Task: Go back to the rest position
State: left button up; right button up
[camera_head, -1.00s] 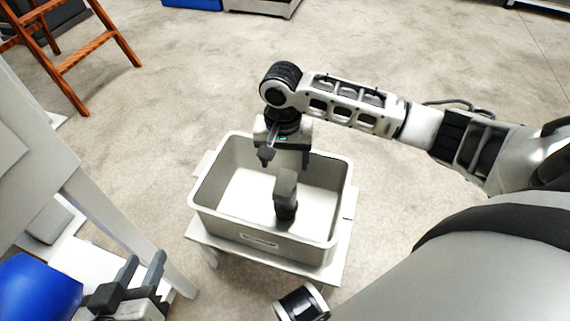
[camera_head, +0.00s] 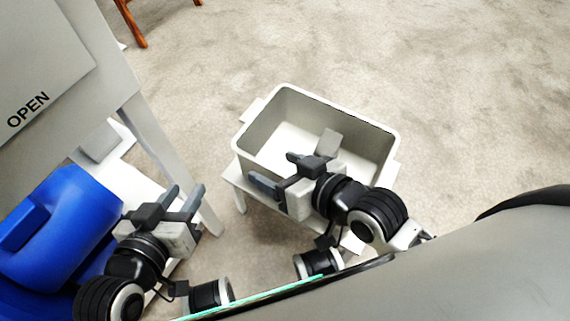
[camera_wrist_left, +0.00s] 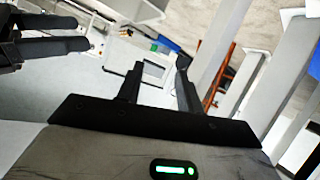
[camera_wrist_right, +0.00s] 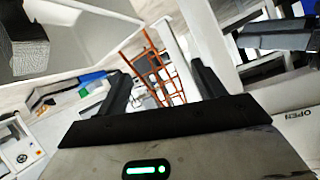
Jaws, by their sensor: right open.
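My left gripper (camera_head: 184,194) is at the lower left of the head view, empty, with its two fingers apart. The fingers also show apart in the left wrist view (camera_wrist_left: 158,80). My right gripper (camera_head: 278,170) is open and empty, over the near left side of a pale grey bin (camera_head: 262,110). Its fingers also show apart in the right wrist view (camera_wrist_right: 162,85). A grey block-like object (camera_head: 330,141) stands inside the bin, partly hidden behind my right gripper; it also shows in the right wrist view (camera_wrist_right: 22,42).
The bin rests on a low white stand (camera_head: 231,178). A white machine panel marked OPEN (camera_head: 40,70) and its leg (camera_head: 175,140) stand at the left. A blue container (camera_head: 65,225) lies left of my left gripper.

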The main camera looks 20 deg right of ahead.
pick_arm(q)
jog(key=s+a+r+y+p, duration=0.1)
jog(key=a+r+p, duration=0.1)
jog(key=r+p, duration=0.4)
jog(key=s+a+r+y+p, duration=0.1)
jog(key=a+r+p, duration=0.2)
jog(key=r+p, duration=0.4)
jog(key=p, duration=0.8)
jog(key=shift+r+n+g+y+p, duration=0.3)
jog(key=shift+n+p, duration=0.1)
pick_arm(e)
jog(key=s+d+r+h, duration=0.1)
jog(key=d+r, duration=0.1)
jog(key=r, duration=0.5)
jog(key=s+d+r+h, duration=0.1)
jog(key=d+r+h, duration=0.1)
jog(key=r, duration=0.5)
jog(key=shift+s+d+m, duration=0.25)
jog(key=shift+d+m, duration=0.05)
jog(key=shift+d, duration=0.5)
pick_arm(q)
jog(key=shift+f, duration=0.1)
